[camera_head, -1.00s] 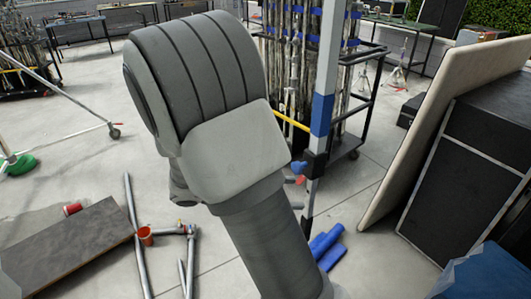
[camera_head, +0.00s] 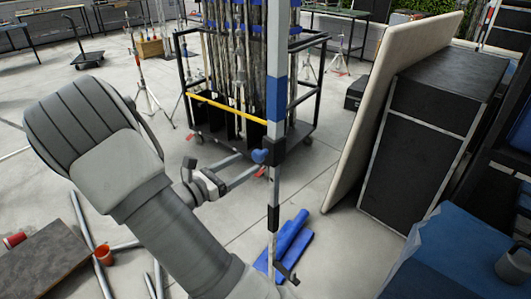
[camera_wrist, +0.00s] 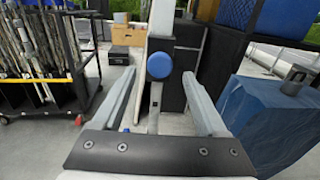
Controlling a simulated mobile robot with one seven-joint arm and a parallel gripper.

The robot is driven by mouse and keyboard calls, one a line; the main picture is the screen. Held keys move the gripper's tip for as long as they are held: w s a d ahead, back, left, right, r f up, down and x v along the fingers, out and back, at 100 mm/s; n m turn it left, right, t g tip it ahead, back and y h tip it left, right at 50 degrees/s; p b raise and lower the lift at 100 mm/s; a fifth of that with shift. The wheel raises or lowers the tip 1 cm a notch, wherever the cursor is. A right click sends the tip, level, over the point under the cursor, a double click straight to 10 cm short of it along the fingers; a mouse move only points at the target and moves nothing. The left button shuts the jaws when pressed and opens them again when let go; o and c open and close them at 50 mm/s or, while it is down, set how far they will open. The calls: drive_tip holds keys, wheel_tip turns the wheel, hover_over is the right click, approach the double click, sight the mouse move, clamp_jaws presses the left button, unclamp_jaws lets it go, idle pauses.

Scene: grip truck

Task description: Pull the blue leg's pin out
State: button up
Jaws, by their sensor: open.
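A round blue knob (camera_head: 259,156) sits at a black clamp (camera_head: 278,151) on a tall upright pole (camera_head: 274,110), which has a blue band. The blue knob also shows in the wrist view (camera_wrist: 159,66), facing my camera, with a grey stem below it. My gripper (camera_head: 252,164) is open and level with the knob. In the wrist view my gripper (camera_wrist: 159,75) has one finger on each side of the knob, with gaps on both sides. Whether the fingertips reach past the knob is hard to tell. Any pin shaft behind the knob is hidden.
A black cart (camera_head: 250,118) with poles and a yellow bar stands behind. A pale board (camera_head: 385,115) leans on a black case (camera_head: 432,140) at right. Blue bags (camera_head: 288,243) lie at the pole's foot. A blue-covered box (camera_head: 445,255) is at lower right.

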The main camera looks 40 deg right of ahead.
sight(265, 152)
drive_tip(key=d, duration=0.8)
drive_tip(key=shift+w+d, duration=0.4)
clamp_jaws()
drive_tip(key=shift+a, duration=0.1)
idle(0.8)
